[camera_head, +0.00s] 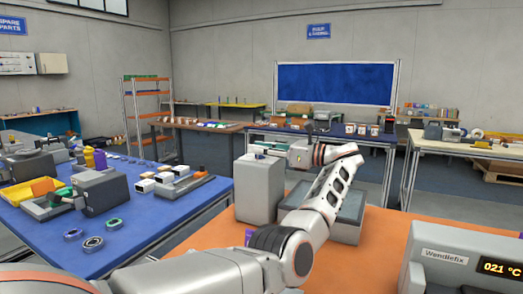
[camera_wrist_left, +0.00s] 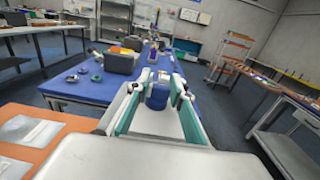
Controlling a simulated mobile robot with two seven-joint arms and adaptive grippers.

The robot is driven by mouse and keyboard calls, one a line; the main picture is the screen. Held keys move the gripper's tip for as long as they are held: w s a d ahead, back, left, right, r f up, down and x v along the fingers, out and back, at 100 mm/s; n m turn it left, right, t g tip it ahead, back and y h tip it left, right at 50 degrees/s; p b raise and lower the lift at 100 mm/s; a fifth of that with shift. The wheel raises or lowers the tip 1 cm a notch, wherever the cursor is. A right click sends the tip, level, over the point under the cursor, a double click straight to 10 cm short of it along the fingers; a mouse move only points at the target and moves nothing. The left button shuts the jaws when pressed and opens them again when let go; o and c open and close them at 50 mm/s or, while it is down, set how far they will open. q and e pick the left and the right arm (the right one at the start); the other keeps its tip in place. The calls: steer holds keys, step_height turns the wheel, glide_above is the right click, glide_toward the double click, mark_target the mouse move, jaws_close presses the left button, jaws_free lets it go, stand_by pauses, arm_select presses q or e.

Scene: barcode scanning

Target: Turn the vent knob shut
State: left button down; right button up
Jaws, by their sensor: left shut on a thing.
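My left gripper (camera_head: 272,150) reaches over the top of a pale grey box (camera_head: 260,190) on the orange table. In the left wrist view, the gripper's fingers (camera_wrist_left: 162,82) are closed around a round blue piece (camera_wrist_left: 157,98), which looks like the vent knob. Only part of this piece shows between the fingers. In the head view the fingers and wrist hide it, so its turned angle cannot be told. My right gripper is not in view.
A device with a temperature display (camera_head: 465,258) stands at the right front. A grey bin (camera_head: 347,222) sits behind my arm. The blue table (camera_head: 150,222) at left holds several parts and boxes. Some orange tabletop (camera_head: 385,235) is clear.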

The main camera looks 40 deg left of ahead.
arm_select(q)
steer(key=shift+f, duration=0.3)
steer(key=c, duration=1.8)
jaws_free()
steer(key=shift+a, duration=0.1)
steer(key=shift+o, duration=0.2)
steer(key=shift+r, duration=0.15)
steer(key=v, duration=0.7)
steer(key=shift+d, duration=0.3)
